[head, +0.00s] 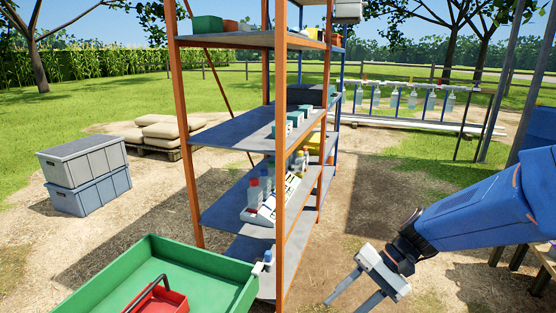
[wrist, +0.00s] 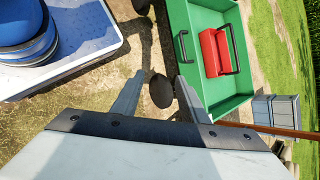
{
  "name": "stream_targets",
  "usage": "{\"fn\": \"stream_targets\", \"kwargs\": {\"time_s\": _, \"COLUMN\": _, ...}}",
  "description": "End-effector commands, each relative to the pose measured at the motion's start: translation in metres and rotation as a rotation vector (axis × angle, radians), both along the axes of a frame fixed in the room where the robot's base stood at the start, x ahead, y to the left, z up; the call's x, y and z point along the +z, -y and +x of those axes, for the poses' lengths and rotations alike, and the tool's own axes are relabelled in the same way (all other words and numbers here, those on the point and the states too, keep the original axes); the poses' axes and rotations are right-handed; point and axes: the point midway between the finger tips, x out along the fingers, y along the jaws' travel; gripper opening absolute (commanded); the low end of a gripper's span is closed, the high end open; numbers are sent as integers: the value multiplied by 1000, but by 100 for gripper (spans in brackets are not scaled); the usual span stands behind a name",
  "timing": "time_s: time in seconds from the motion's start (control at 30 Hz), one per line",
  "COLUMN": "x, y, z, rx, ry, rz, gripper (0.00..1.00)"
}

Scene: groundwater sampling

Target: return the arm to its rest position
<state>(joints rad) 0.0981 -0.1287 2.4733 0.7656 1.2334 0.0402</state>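My blue arm (head: 480,212) reaches in from the right in the head view. My gripper (head: 350,292) hangs over bare ground to the right of the shelf rack, pointing down and left. In the wrist view my gripper (wrist: 155,95) shows two grey fingers spread apart with nothing held between them. A dark round thing (wrist: 161,91) shows between the fingers, apparently beyond them; I cannot tell what it is.
A metal shelf rack (head: 281,190) with orange posts stands left of my gripper. A green tray (head: 205,262) holds a red toolbox (head: 165,301). Grey-blue crates (head: 85,175) and stacked sacks (head: 163,132) stand left. A bottle rack (head: 410,100) stands behind. A blue container (wrist: 25,35) sits on a pale surface (wrist: 95,35).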

Motion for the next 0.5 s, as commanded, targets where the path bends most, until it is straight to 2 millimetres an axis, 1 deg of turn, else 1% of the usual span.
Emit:
{"fn": "stream_targets", "kwargs": {"time_s": 0.03, "x": 4, "y": 4, "z": -7, "rx": 24, "ry": 41, "rz": -35, "gripper": 40}}
{"fn": "stream_targets", "kwargs": {"time_s": 0.2, "x": 12, "y": 24, "z": -28, "rx": 109, "ry": 169, "rz": -162, "gripper": 40}}
{"fn": "stream_targets", "kwargs": {"time_s": 0.5, "x": 29, "y": 65, "z": -56, "rx": 239, "ry": 403, "rz": -393, "gripper": 40}}
